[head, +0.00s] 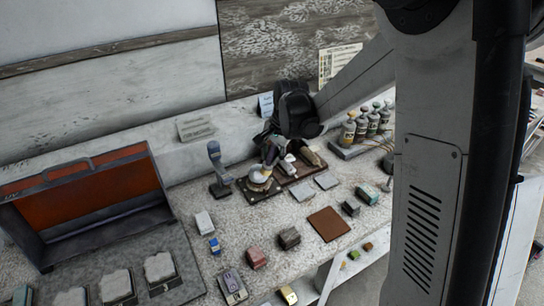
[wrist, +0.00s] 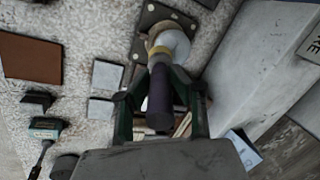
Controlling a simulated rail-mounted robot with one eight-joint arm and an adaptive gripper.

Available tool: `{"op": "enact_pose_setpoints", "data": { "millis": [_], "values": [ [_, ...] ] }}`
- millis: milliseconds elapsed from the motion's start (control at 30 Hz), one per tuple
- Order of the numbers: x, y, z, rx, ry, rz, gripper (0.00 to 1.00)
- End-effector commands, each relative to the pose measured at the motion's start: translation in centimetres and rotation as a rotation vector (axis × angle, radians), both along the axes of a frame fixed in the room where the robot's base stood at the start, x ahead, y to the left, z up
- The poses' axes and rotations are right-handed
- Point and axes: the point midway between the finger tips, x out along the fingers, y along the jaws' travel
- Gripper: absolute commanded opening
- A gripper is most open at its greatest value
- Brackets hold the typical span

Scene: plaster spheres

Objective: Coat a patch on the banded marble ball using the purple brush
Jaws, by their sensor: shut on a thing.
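My gripper (wrist: 160,108) is shut on the dark purple handle of the purple brush (wrist: 158,92), with a finger on each side of it. The brush points away from the wrist, and a yellowish band shows near its far end. A pale round thing, apparently the banded marble ball (wrist: 176,40), lies at that end, on a tan ring over a dark plate. In the head view my gripper (head: 270,153) is just above the pale ball (head: 259,173). The brush tip overlaps the ball in view; I cannot tell whether they touch. The ball's bands are too small to make out.
An open grey case with an orange lining (head: 90,200) stands at the left. A blue-grey upright tool (head: 218,170) stands close left of the ball. Several bottles (head: 365,125) stand at the back right. A brown square (head: 328,223) and small blocks lie in front.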

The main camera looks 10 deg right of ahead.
Motion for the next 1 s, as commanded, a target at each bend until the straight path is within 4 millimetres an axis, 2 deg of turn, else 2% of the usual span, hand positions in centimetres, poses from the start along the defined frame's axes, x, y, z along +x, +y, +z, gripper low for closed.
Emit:
{"op": "enact_pose_setpoints", "data": {
  "millis": [333,733,1000],
  "values": [
    [0.1,0.0,-0.1,0.001,-0.001,0.0,0.0],
    [0.7,-1.2,-0.2,0.0,-0.001,0.0,0.0],
    [0.7,-1.1,-0.2,0.001,-0.001,0.001,0.0]
  ]
}}
